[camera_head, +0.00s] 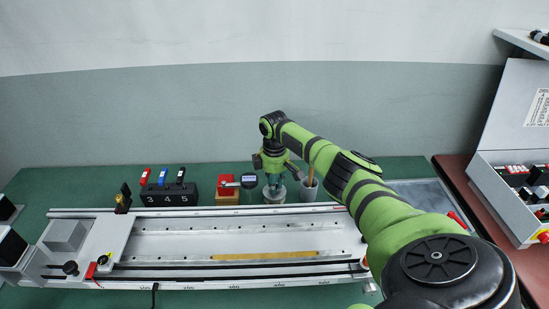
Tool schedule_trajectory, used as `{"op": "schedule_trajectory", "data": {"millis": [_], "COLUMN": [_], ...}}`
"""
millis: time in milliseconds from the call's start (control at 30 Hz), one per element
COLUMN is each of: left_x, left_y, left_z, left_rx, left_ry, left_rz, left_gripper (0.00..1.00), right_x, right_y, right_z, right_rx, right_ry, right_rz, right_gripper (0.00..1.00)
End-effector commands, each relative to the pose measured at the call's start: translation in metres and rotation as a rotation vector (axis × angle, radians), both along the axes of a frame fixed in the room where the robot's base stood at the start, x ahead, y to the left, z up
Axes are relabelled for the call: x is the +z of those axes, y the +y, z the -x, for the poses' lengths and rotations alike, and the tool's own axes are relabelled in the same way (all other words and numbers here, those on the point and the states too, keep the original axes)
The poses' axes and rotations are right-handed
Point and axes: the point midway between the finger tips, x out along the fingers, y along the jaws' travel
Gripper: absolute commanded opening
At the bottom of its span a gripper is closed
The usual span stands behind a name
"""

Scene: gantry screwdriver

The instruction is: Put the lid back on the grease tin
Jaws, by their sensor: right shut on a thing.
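The grease tin (274,194) is a small pale grey round tin on the green bench top, behind the long rail. My right gripper (273,184) points straight down over it, with its fingertips at the tin's top. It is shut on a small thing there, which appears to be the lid. The lid is mostly hidden by the fingers, and I cannot tell whether it touches the rim. My left gripper is not in view.
A grey cup with a brush (309,188) stands close right of the tin. A black numbered holder (170,193) stands further left. The long metal rail (200,226) lies in front.

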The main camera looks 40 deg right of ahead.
Motion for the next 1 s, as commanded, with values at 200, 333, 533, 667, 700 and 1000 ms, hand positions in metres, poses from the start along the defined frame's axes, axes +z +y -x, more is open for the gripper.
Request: {"op": "schedule_trajectory", "data": {"millis": [200,333,533,667,700,1000], "left_x": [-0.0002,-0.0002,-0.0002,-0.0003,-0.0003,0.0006], "left_y": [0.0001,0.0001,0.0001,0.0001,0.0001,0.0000], "left_z": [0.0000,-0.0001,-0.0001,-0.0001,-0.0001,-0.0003], "left_rx": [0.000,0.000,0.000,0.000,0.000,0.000], "left_ry": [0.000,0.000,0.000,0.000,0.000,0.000], "left_rz": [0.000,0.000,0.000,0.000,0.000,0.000], "left_gripper": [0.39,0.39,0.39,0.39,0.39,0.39], "right_x": [-0.0004,-0.0004,-0.0004,-0.0005,-0.0005,0.0004], "right_y": [0.0002,0.0002,0.0002,0.0002,0.0002,0.0002], "right_z": [0.0001,0.0001,0.0001,0.0001,0.0001,0.0001], "right_rx": [0.000,0.000,0.000,0.000,0.000,0.000], "right_ry": [0.000,0.001,0.001,0.001,0.001,0.001], "right_rz": [0.000,0.001,0.001,0.001,0.001,0.001], "right_gripper": [0.00,0.49,0.49,0.73,0.73,0.73]}}
